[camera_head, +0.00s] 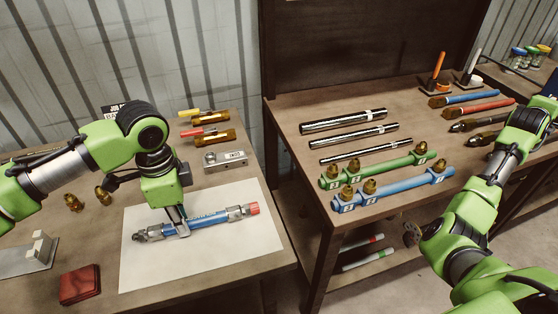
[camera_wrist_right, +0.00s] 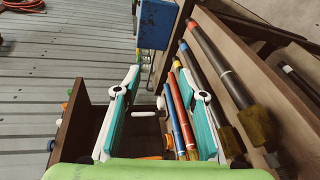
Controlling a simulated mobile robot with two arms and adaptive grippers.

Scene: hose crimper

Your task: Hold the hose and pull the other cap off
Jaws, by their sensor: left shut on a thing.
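The blue hose (camera_head: 209,220) lies on the white sheet on the left table, with metal fittings at both ends. A red cap (camera_head: 254,208) is on its right end. The left end fitting (camera_head: 141,236) is grey and dark, and no red cap shows there. My left gripper (camera_head: 180,224) points down and is shut on the hose, left of its middle; its fingertips are partly hidden. My right gripper (camera_wrist_right: 160,78) shows in the right wrist view with its two teal and white fingers spread apart and nothing between the tips. It is far from the blue hose.
The white sheet (camera_head: 150,272) has free room around the hose. A red-brown box (camera_head: 80,285), brass fittings and a metal block (camera_head: 226,159) lie nearby. The right table holds black tubes, a green rack (camera_head: 385,168) and a blue rack (camera_head: 400,190). A gap separates the tables.

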